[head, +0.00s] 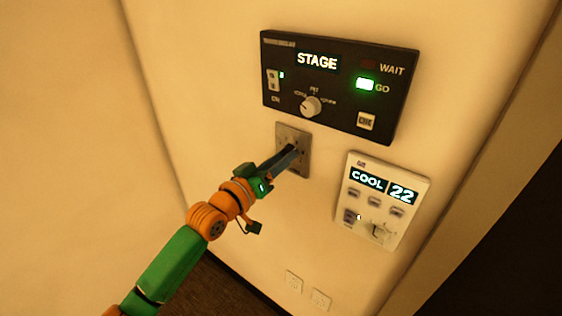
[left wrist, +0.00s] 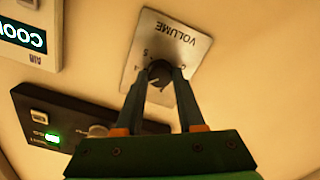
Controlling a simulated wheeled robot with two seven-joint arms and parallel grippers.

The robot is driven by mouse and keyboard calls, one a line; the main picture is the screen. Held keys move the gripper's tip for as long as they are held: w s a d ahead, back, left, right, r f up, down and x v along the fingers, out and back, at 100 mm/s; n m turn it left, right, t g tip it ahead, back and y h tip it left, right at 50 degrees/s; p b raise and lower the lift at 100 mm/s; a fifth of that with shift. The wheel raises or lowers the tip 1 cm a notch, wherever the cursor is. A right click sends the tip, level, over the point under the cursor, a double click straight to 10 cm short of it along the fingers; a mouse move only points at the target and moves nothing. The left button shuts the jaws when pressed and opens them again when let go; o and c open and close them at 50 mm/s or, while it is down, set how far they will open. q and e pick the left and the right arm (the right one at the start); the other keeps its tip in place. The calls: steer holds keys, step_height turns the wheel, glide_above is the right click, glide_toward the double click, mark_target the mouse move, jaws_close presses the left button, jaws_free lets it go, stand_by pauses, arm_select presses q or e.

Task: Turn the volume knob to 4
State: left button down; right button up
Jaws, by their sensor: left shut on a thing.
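The volume knob (left wrist: 158,69) is a dark round knob on a silver plate marked VOLUME (left wrist: 188,40), which shows upside down in the left wrist view. In the head view the plate (head: 284,133) is on the wall below the black STAGE panel. My left gripper (head: 294,150) reaches it from the lower left. In the left wrist view the gripper's (left wrist: 160,77) two dark fingers are on either side of the knob, shut on it. Small digits ring the knob, but the fingers cover some, and I cannot read its setting. My right gripper is not in view.
The black STAGE panel (head: 340,75) with a white knob (head: 311,106) and lit GO lamp sits just above. A white COOL 22 thermostat (head: 382,199) is to the lower right. Two wall outlets (head: 307,291) are low down. Bare wall lies left of the plate.

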arm_select(q)
steer(key=m, duration=0.5)
steer(key=shift+r+m, duration=0.3)
stand_by(0.4)
steer(key=c, duration=0.8)
jaws_free()
steer(key=shift+o, duration=1.4)
steer(key=shift+w, duration=0.1)
steer(key=shift+f, duration=0.15)
steer(key=b+v, duration=0.1)
steer(key=v, duration=0.6)
steer(key=shift+b, duration=0.3)
